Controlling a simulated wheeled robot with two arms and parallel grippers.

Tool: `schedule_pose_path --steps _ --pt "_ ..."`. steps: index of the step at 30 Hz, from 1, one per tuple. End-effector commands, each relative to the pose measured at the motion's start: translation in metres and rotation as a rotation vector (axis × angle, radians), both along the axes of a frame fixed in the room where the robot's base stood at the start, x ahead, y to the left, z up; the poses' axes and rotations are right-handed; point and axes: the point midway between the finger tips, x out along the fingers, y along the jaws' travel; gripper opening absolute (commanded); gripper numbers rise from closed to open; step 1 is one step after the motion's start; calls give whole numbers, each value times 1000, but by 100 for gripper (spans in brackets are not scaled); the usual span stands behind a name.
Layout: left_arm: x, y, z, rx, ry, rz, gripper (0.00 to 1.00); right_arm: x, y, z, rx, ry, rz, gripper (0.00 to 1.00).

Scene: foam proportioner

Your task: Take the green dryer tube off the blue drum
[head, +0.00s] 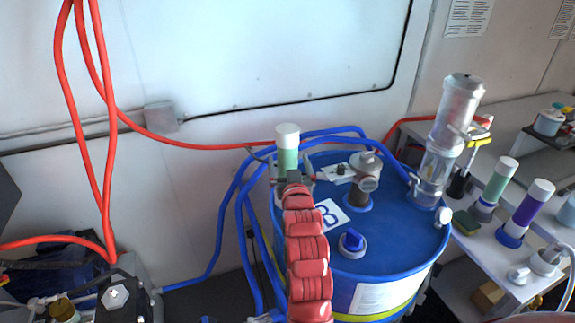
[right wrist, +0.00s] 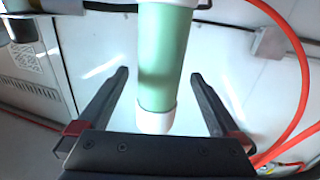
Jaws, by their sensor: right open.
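The green dryer tube (head: 288,158) with a white cap stands upright on the left side of the blue drum (head: 390,262). My right gripper (head: 291,180) is at the tube; its red arm hides the tube's lower part in the head view. In the right wrist view, the green tube (right wrist: 163,55) lies between the two open fingers of my right gripper (right wrist: 159,74), with a visible gap on each side. Its white end (right wrist: 155,122) is nearest my palm. My left gripper is not in view.
A grey metal fitting (head: 366,172) and a clear cylinder with a silver top (head: 455,110) stand on the drum. Blue hoses (head: 228,215) loop along its left. Another green tube (head: 497,180) and a purple tube (head: 528,208) stand on the white shelf at right. Red hoses (head: 66,100) hang at left.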

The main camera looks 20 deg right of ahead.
Motion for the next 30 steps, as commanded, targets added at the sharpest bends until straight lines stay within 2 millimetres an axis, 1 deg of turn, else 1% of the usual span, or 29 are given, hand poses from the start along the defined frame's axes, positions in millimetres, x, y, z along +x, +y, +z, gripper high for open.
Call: schedule_pose_path --steps 8,11,15,19,22,27,28,30 --pt "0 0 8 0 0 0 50 11 -3 0 0 2 0 100" --pt "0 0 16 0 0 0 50 20 -5 1 1 3 0 100" --pt "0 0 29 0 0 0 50 37 -9 1 0 3 0 100" --pt "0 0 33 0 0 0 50 52 -11 0 0 1 0 100" --pt "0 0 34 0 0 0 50 55 -13 -1 0 -1 0 100" --pt "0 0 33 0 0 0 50 55 -12 -2 0 -1 0 100" --pt "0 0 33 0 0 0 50 55 -12 -2 0 -1 0 98" --pt "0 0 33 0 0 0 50 55 -12 -2 0 -1 0 86"
